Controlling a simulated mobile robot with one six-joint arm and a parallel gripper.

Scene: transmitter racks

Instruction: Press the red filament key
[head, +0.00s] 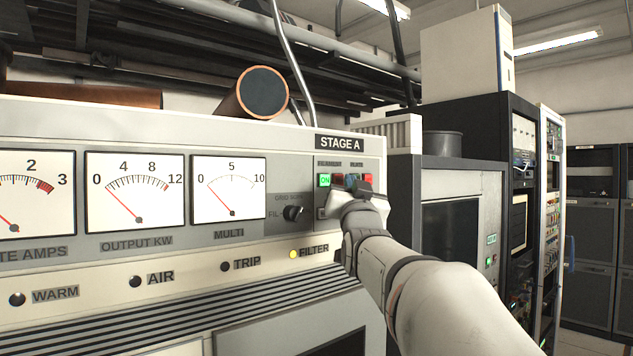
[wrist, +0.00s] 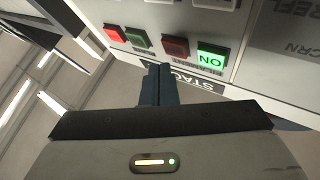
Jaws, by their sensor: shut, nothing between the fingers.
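The red filament key (wrist: 175,47) is dark red and unlit in the wrist view, beside the lit green ON key (wrist: 211,59). In the head view the red key (head: 337,179) sits just right of the green ON key (head: 324,180), under the FILAMENT label. My gripper (wrist: 159,70) is shut and empty. Its tips point at the panel close to the red filament key, slightly to its left in the wrist view. I cannot tell whether they touch the panel. In the head view my gripper (head: 356,189) covers the area below the keys.
The plate pair, a dark green key (wrist: 137,37) and a brighter red key (wrist: 113,32), lies close beside the filament pair. A black selector knob (head: 293,213) sticks out left of the keys. A copper pipe (head: 254,94) lies on top of the cabinet.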

